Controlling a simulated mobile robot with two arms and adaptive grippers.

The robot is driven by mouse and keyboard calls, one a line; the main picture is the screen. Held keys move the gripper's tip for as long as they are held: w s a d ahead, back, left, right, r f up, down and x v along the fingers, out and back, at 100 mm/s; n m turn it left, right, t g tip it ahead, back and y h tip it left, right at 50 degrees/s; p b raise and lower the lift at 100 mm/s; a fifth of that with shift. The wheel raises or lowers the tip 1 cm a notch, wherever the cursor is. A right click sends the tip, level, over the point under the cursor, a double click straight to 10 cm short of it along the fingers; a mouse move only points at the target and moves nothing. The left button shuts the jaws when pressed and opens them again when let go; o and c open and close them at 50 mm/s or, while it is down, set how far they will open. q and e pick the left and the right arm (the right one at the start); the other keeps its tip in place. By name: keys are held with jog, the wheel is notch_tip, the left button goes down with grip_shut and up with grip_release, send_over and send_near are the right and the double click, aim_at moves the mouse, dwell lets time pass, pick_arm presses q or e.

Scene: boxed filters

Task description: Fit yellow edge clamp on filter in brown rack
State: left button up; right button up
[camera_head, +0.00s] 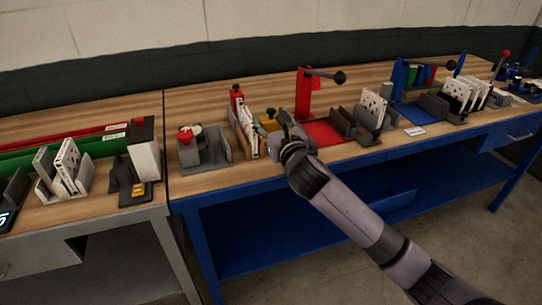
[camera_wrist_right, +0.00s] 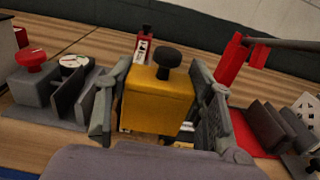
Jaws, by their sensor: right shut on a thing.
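The yellow edge clamp (camera_wrist_right: 155,105), a yellow block with a black knob on top, sits between the two fingers of my right gripper (camera_wrist_right: 158,112) in the right wrist view. My right gripper is shut on it. In the head view the clamp (camera_head: 270,122) shows just left of my right gripper (camera_head: 284,122). A white filter (camera_head: 249,137) stands upright in the brown rack (camera_head: 236,123), left of the clamp. In the wrist view the clamp mostly hides what lies below it, so I cannot tell whether it touches the filter. My left gripper is not in view.
A grey fixture with a red knob and a dial (camera_head: 190,133) stands left of the rack. A red press (camera_head: 304,95) with a red mat (camera_head: 322,132) stands to the right. Several grey holders with white filters (camera_head: 372,108) stand farther right.

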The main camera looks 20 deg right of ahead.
notch_tip(320, 180, down, 10)
jog(key=shift+f+b, duration=0.2)
jog(key=shift+b, duration=0.55)
jog(key=o, duration=1.2)
jog(key=shift+f, duration=0.15)
jog(key=shift+s, duration=0.1)
jog(key=s, duration=1.1)
jog(key=shift+s+d, duration=0.2)
jog(key=shift+s, duration=0.2)
